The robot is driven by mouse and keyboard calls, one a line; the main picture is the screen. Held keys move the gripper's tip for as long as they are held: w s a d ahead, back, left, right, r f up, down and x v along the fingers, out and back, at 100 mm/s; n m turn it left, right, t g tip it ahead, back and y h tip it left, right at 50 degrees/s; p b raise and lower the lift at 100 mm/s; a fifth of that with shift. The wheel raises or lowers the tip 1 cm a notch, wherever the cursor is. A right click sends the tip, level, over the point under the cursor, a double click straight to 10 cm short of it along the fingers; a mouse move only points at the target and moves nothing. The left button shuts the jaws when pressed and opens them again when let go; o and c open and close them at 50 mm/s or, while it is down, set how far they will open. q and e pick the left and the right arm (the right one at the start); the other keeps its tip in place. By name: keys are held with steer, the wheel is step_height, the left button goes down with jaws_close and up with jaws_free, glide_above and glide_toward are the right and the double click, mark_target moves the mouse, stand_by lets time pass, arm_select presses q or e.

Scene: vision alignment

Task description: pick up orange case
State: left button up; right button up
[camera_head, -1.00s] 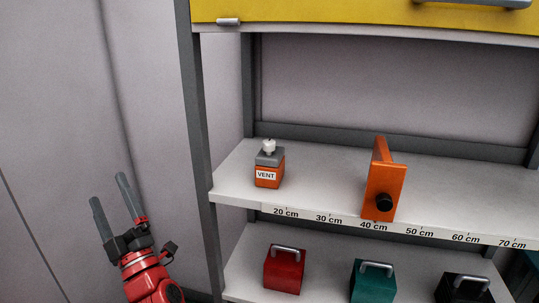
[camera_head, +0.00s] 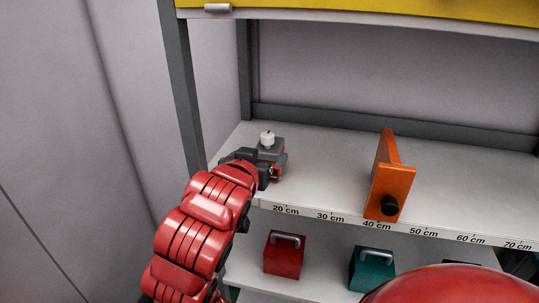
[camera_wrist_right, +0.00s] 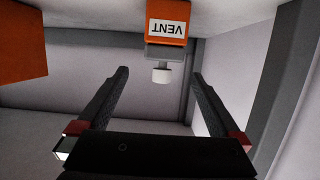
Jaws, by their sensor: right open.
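The small orange case with a VENT label (camera_wrist_right: 167,30) has a grey top and a white knob. In the right wrist view it appears upside down, ahead of the fingers. In the head view, its white knob (camera_head: 267,138) shows at the left end of the middle shelf, and my right gripper (camera_head: 268,168) hides most of its front. My right gripper is open and empty, with its fingers (camera_wrist_right: 160,74) pointing towards the case. Whether they touch it cannot be told. My left gripper is not in view.
An upright orange block with a black knob (camera_head: 387,185) stands further right on the middle shelf (camera_head: 330,170). A red case (camera_head: 284,255) and a teal case (camera_head: 372,270) are below. A grey post (camera_head: 180,90) bounds the left side; a yellow panel (camera_head: 370,8) is above.

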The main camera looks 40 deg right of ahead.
mark_target(269, 148)
steer(key=p+x, duration=0.1)
steer(key=x, duration=0.6)
steer(key=shift+d, duration=0.1)
steer(key=shift+w+d+f, duration=0.1)
steer(key=shift+w+d, duration=0.1)
steer(key=shift+d, duration=0.05)
steer(key=p+x, duration=0.1)
steer(key=x, duration=0.1)
steer(key=p+x, duration=0.2)
steer(key=shift+w+a+f, duration=0.15)
steer(key=shift+f, duration=0.2)
steer(key=shift+w+d+f, duration=0.25)
steer(key=shift+w+d, duration=0.1)
steer(key=c, duration=1.4)
steer(key=shift+r, duration=0.2)
